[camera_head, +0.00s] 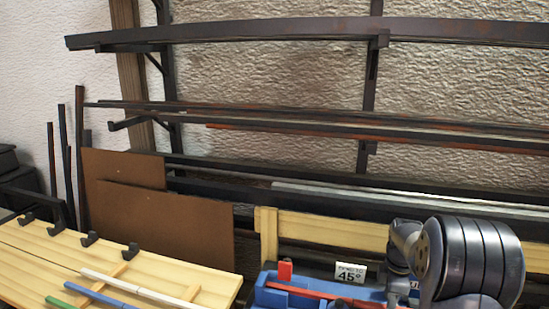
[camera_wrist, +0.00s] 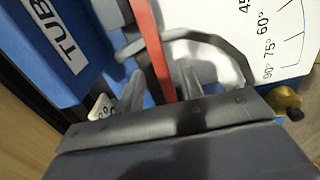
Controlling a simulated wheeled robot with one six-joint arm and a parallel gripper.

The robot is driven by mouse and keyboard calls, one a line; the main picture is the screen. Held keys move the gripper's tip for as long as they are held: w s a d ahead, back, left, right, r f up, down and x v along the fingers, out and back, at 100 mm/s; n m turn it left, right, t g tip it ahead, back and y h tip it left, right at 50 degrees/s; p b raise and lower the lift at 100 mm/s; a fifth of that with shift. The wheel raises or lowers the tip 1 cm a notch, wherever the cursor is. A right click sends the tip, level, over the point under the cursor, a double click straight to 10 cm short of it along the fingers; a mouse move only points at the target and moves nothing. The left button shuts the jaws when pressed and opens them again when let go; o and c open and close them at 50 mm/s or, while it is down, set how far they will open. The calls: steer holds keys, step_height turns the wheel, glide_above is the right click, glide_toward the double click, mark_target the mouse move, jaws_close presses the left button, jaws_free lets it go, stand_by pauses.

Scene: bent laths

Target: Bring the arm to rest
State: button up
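My arm (camera_head: 465,262) shows at the lower right of the head view, bent over the blue bender (camera_head: 268,297); my gripper's fingers are hidden there. In the wrist view my gripper (camera_wrist: 162,88) has its two grey fingers apart, one on each side of a red lath (camera_wrist: 150,42), with gaps seen beside it. The red lath lies in the blue bender (camera_wrist: 85,20), and it also shows in the head view (camera_head: 312,291). A white angle scale (camera_wrist: 275,30) lies at the upper right of the wrist view.
A pale wooden table (camera_head: 40,262) at the lower left bears white (camera_head: 150,293), blue and green laths and black hooks. Brown panels (camera_head: 185,225) lean behind it. A wall rack (camera_head: 300,32) holds long bars. A 45° sign (camera_head: 350,273) stands on the bender.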

steer(key=shift+s+r, duration=0.1)
steer(key=shift+r, duration=0.65)
steer(key=shift+f, duration=0.1)
